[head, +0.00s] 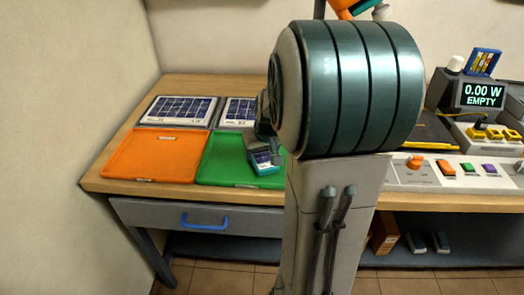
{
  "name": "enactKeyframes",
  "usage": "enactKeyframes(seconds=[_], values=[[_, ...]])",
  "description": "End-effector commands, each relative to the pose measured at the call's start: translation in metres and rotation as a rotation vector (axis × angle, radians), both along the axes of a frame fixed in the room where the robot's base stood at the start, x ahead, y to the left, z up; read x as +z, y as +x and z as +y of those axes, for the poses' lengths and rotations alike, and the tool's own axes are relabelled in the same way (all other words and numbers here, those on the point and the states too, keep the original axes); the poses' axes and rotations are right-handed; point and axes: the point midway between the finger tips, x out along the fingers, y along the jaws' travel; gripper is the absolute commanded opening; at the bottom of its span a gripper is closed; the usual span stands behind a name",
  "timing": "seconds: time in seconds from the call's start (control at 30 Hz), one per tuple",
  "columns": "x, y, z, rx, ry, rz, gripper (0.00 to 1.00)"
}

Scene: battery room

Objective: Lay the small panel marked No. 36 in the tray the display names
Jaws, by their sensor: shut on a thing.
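My gripper (268,146), partly hidden behind my arm, is shut on a small panel (264,163) with a dark blue face and a teal edge. The panel is tilted and over the right part of the green tray (217,165); I cannot tell whether it touches the tray floor. Its number is too small to read. The orange tray (150,160) lies left of the green one and is empty. The display (481,94) at the right reads "0.00 W EMPTY" and shows no tray name.
Two larger solar panels lie behind the trays, one behind the orange tray (178,109) and one behind the green (238,111), partly hidden. My arm hides the middle of the bench. A console with coloured buttons (468,168) stands at the right. A blue-handled drawer (203,221) is below.

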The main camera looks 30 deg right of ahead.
Motion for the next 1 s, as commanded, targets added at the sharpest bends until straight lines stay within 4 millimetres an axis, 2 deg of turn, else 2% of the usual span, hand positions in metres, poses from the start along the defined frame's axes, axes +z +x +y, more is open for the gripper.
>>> enactKeyframes(seconds=[0.07,0.1,0.17,0.57,0.77,1.0], values=[[-0.004,0.000,0.000,0.000,0.000,-0.001,0.27],[-0.003,0.000,0.000,0.000,0.000,0.000,0.63],[-0.003,0.000,0.000,0.000,0.000,0.000,0.79],[0.003,0.000,0.000,0.000,0.000,0.000,0.79],[0.034,-0.012,0.002,-0.001,-0.003,-0.006,0.79],[0.081,-0.031,0.006,0.000,-0.002,-0.005,0.79]])
